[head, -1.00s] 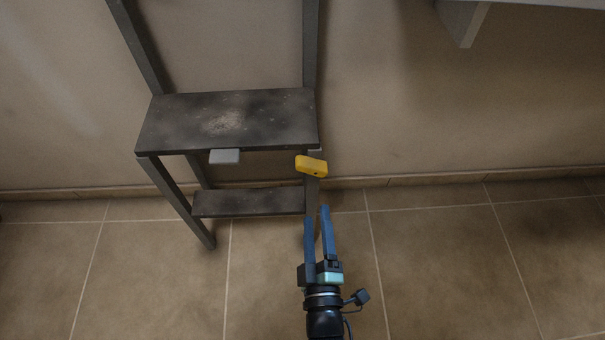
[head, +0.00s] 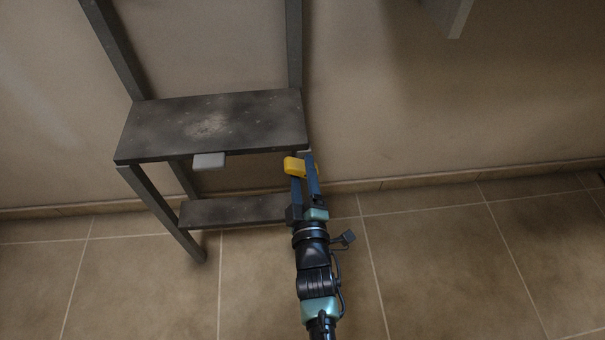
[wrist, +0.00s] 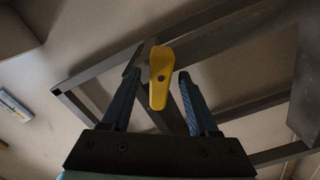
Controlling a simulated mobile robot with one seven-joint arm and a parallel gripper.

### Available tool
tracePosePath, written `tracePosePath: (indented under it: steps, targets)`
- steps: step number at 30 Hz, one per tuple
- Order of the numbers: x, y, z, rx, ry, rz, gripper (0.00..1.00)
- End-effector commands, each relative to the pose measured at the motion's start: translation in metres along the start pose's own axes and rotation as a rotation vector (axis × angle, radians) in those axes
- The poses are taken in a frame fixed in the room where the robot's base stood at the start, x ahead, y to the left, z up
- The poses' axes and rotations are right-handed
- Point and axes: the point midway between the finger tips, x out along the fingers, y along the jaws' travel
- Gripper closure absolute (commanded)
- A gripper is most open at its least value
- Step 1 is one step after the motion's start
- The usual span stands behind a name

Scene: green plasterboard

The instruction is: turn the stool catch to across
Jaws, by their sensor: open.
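The stool (head: 165,138) is dark grey metal with a worn seat and stands against the wall. Its catch is a yellow bar (head: 294,165) at the front right leg, just under the seat edge. In the wrist view the yellow catch (wrist: 161,76) has a dark pivot dot and points lengthwise between my fingers. My gripper (head: 305,170) is open, with blue fingers reaching up to the catch. In the wrist view my gripper (wrist: 157,88) has one finger on each side of the catch, with gaps visible. Part of the catch is hidden by a finger in the head view.
A lower shelf (head: 235,210) joins the legs. A grey fixture (head: 447,14) hangs at the upper right.

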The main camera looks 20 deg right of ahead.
Motion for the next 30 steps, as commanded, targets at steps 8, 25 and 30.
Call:
tracePosePath:
  steps: [8,25,30]
  targets:
    - [0.0012,0.0001,0.0,0.0,0.0,0.0,0.4]
    - [0.0009,0.0001,0.0,0.001,0.0,0.0,1.0]
    - [0.0008,0.0005,-0.0002,0.024,0.0,0.0,1.0]
